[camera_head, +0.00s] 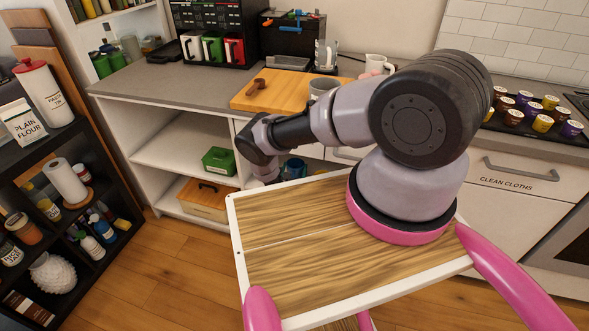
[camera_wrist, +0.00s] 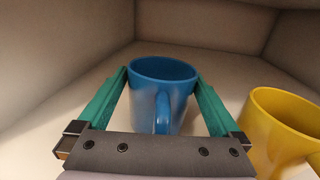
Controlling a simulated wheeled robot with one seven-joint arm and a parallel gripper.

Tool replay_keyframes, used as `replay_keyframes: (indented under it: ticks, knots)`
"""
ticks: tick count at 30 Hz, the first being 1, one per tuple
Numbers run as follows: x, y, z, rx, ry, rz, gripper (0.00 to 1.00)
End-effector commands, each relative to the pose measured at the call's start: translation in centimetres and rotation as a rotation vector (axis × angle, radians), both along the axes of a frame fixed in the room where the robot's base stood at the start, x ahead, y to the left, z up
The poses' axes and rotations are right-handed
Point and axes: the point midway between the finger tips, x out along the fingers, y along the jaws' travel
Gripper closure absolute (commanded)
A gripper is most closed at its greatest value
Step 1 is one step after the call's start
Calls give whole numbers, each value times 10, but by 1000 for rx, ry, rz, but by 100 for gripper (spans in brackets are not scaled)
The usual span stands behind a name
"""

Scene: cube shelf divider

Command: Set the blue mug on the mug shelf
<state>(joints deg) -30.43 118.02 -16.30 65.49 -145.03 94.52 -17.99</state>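The blue mug (camera_wrist: 163,85) is between the two teal fingers of my gripper (camera_wrist: 161,78) in the wrist view, with its handle toward my gripper. The fingertips are right at its two sides; whether they press on it cannot be told. The mug is upright inside a pale-walled compartment; its base is partly hidden. In the head view, a bit of blue mug (camera_head: 297,166) shows low under the counter, beside my forearm, and my gripper is mostly hidden there. I cannot tell for certain which shelf is the mug shelf.
A yellow mug (camera_wrist: 283,132) stands close to the right finger. Pale walls enclose the compartment. A wooden board (camera_head: 262,92) and a grey mug (camera_head: 323,87) are above my reach-in area.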

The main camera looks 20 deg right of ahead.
Motion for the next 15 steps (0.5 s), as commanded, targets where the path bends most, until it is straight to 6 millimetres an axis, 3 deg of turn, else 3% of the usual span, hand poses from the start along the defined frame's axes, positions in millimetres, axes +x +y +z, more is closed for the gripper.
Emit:
replay_keyframes:
  ticks: [8,15]
  knots:
    - [-7,5,-1,0,4,3,0]
    - [-46,25,-1,-3,4,7,0]
